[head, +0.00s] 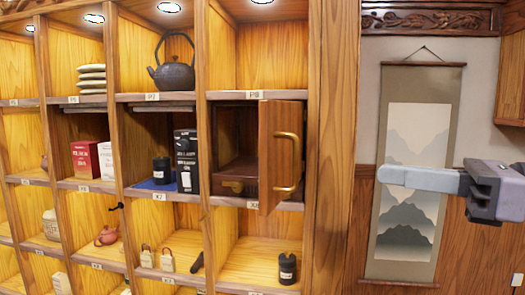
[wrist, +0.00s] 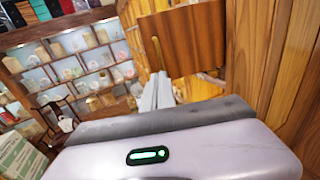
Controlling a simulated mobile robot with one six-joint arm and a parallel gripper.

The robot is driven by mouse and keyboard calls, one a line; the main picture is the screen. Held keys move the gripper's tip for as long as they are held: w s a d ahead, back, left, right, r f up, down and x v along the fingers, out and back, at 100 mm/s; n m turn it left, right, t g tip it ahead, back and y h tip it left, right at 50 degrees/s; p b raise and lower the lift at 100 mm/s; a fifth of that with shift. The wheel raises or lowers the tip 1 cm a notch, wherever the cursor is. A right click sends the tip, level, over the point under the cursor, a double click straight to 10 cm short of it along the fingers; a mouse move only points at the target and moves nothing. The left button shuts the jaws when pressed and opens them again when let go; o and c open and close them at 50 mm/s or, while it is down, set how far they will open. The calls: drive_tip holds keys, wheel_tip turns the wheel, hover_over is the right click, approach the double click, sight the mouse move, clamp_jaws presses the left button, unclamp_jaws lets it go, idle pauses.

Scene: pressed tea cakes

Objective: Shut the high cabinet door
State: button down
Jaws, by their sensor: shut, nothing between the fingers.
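The cabinet door (head: 266,160) is a wooden panel with a curved brass handle (head: 298,160). It stands ajar, swung out from the right side of its compartment in the upper shelving, and the compartment's dark interior (head: 228,145) shows to its left. My gripper (head: 380,175) is to the right of the door, apart from it, in front of the hanging scroll. Its fingers are together and empty, pointing left. In the wrist view the fingers (wrist: 157,92) point toward a wooden panel (wrist: 190,42) with a brass strip, which appears to be the door.
A wooden post (head: 335,130) stands between the shelving and the scroll (head: 415,140). Shelves hold a dark kettle (head: 173,70), boxes (head: 186,160), a canister (head: 287,268) and small teapots. Stocked shelves (wrist: 80,70) fill the left of the wrist view. The space between gripper and door looks clear.

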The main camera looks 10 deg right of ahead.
sight(296, 149)
drive_tip(key=p+x, duration=0.2)
drive_tip(key=x, duration=1)
drive_tip(key=shift+a+p, duration=0.15)
drive_tip(key=shift+p, duration=0.2)
